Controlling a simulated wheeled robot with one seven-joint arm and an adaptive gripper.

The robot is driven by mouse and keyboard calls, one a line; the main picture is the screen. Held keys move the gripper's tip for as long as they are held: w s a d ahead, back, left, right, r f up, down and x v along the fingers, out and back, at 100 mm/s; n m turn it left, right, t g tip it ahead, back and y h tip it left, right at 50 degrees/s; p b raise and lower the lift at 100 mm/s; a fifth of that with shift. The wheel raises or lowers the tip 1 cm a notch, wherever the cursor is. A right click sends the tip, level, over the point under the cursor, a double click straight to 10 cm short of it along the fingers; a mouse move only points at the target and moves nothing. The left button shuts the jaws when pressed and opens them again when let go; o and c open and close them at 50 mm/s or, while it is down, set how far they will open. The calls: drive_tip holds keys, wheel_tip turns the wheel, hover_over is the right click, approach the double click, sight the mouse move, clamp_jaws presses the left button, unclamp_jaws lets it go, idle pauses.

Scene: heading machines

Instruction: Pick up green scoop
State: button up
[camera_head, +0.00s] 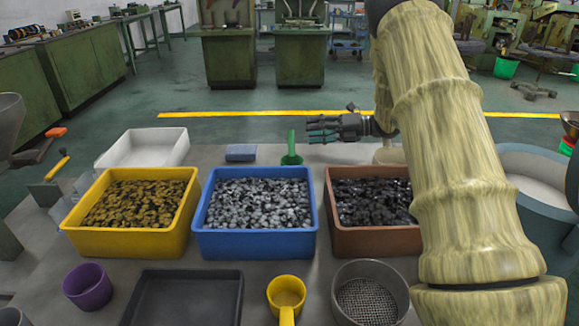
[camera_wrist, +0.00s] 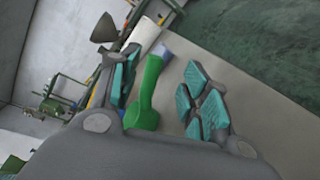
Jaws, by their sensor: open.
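The green scoop (camera_head: 291,150) stands on the grey table behind the blue bin, its handle pointing up and away in the head view. My gripper (camera_head: 318,130) reaches in from the right, just beside and above the scoop. In the wrist view the green scoop (camera_wrist: 147,97) shows between the two teal-padded fingers of my gripper (camera_wrist: 160,88), closer to the left finger. The fingers are apart. Whether either finger touches the scoop I cannot tell. The lower end of the scoop is partly hidden by the gripper body in the wrist view.
A blue bin (camera_head: 255,245), a yellow bin (camera_head: 125,242) and a brown bin (camera_head: 370,241) hold small parts. A white tray (camera_head: 142,158) and a small blue block (camera_head: 241,153) lie left of the scoop. A yellow scoop (camera_head: 287,291) and purple cup (camera_head: 88,287) stand in front.

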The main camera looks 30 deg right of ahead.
sight(292, 132)
drive_tip(key=shift+x, duration=3.85)
drive_tip(key=shift+s+a+r, duration=0.1)
drive_tip(key=shift+s+r, duration=0.05)
drive_tip(key=shift+c, duration=0.5)
clamp_jaws()
